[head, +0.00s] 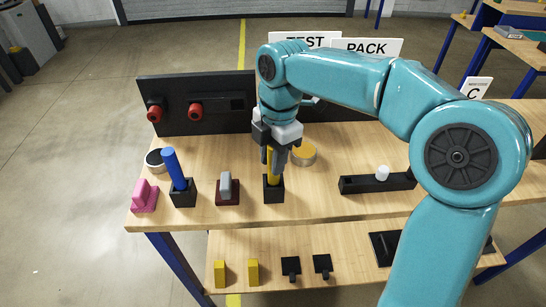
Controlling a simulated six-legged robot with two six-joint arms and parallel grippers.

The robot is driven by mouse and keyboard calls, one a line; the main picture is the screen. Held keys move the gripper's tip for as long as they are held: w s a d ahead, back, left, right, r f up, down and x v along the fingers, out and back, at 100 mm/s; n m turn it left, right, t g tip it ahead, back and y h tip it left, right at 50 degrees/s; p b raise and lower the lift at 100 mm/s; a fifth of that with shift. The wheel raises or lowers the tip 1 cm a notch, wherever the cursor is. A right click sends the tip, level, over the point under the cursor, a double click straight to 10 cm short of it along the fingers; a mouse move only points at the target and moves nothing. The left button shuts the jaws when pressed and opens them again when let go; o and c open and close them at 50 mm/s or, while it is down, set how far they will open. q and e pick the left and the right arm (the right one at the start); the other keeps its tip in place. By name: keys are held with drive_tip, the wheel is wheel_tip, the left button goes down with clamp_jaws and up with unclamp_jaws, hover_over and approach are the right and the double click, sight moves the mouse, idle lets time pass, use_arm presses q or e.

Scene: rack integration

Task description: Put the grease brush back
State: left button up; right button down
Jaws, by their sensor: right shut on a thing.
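My right gripper (276,155) points down over the table and is shut on a yellow-handled tool, which looks like the grease brush (271,172). The brush stands upright, with its lower end in a small square black holder (274,193). The gripper hides the top of the brush, and the holder hides its lower end. A round gold-topped tin (303,153) stands just behind and to the right of the gripper. My left gripper is not in view.
To the left stand a blue-handled tool in a black holder (181,194), a grey block on a dark red base (227,190), and a pink block (145,197). A black panel (215,89) with red knobs stands behind. A black tray (350,185) lies right.

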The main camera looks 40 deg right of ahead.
drive_tip(key=c, duration=1.3)
unclamp_jaws()
drive_tip(key=shift+f, duration=0.15)
drive_tip(key=o, duration=0.5)
drive_tip(key=shift+c, duration=0.2)
drive_tip(key=shift+r, duration=0.3)
drive_tip(key=r, duration=0.4)
drive_tip(key=r+p, duration=0.1)
drive_tip(key=r, duration=0.3)
drive_tip(key=d+r+p, duration=0.1)
drive_tip(key=r, duration=0.2)
drive_tip(key=shift+d+r, duration=0.1)
drive_tip(key=shift+r, duration=0.3)
drive_tip(key=shift+f, duration=0.1)
